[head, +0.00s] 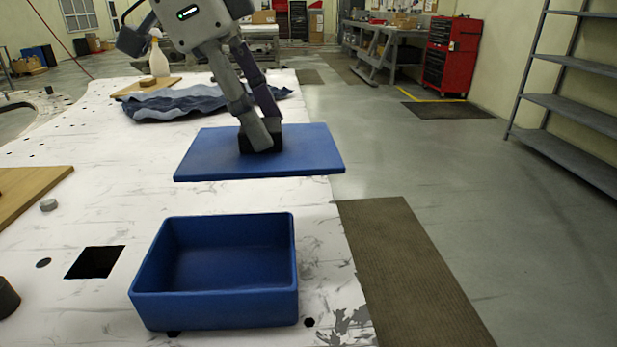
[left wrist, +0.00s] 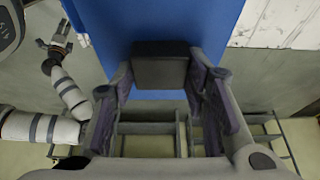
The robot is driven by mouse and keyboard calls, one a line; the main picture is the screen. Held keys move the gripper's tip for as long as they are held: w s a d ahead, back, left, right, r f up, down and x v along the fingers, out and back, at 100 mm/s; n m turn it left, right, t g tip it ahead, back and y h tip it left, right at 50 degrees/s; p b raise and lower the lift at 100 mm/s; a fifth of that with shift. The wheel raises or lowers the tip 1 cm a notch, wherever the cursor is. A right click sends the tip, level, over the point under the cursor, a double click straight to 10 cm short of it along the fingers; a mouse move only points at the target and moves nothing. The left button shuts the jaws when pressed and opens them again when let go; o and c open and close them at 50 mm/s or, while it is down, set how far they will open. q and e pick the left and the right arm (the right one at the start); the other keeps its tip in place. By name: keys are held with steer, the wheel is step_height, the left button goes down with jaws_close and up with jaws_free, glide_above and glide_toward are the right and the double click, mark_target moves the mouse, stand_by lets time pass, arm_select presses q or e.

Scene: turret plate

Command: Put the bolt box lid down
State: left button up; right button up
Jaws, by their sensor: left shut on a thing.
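The bolt box lid (head: 215,160) is a flat blue panel with a black block-shaped handle (left wrist: 160,68) on top. My left gripper (head: 260,140) points down and is shut on this handle. The lid is roughly level, beyond the box and apart from it, and its right end reaches past the table's right edge. I cannot tell its exact height above the table. The open blue bolt box (head: 215,308) stands on the near part of the table and looks empty. My other arm shows at the left of the left wrist view; its gripper (left wrist: 60,35) is small and unclear.
The pale, stained table (head: 100,205) has a square hole (head: 95,262) left of the box. A wooden board (head: 30,190) lies at the left. A blue cloth (head: 190,100), a second board and a white spray bottle (head: 158,55) are behind the lid. Floor lies to the right.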

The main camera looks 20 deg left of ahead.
arm_select(q)
steer(key=w+a+f, duration=0.1)
steer(key=w+f, duration=0.1)
steer(key=w, duration=0.1)
steer(key=w+a+f, duration=0.2)
steer(key=w+f, duration=0.1)
steer(key=w, duration=0.1)
steer(key=w+a+f, duration=0.1)
steer(key=w+f, duration=0.2)
steer(key=w, duration=0.1)
steer(key=shift+w+a+f, duration=0.15)
steer(key=shift+a, duration=0.1)
steer(key=shift+w+a+f, duration=0.15)
steer(key=shift+w+f, duration=0.25)
steer(key=shift+f, duration=0.2)
steer(key=shift+w+f, duration=0.1)
steer(key=shift+f, duration=1.5)
steer(key=shift+f, duration=0.1)
steer(key=o, duration=1.2)
steer(key=shift+f, duration=0.1)
